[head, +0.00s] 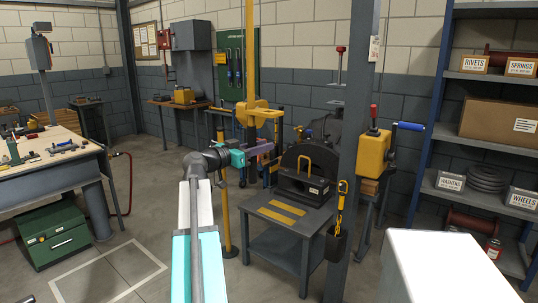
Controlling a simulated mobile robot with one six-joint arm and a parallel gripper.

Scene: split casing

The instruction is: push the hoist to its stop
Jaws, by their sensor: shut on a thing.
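The hoist (257,113) is a yellow body on a tall yellow post, near the middle of the head view. Yellow bars hang from its right side. My gripper (272,150) reaches from the lower left, with a teal body and purplish parts at its front. It is shut at the hoist's hanging yellow part, just left of the dark casing. The fingertips are small and partly hidden, so the exact contact is unclear. The hoist's stop cannot be made out.
A dark casing (304,182) with a yellow handle sits on a grey table (262,226) to the right. A grey column (354,150) stands before a yellow box (372,153) with levers. A workbench (45,172) is at left, shelves (475,135) at right.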

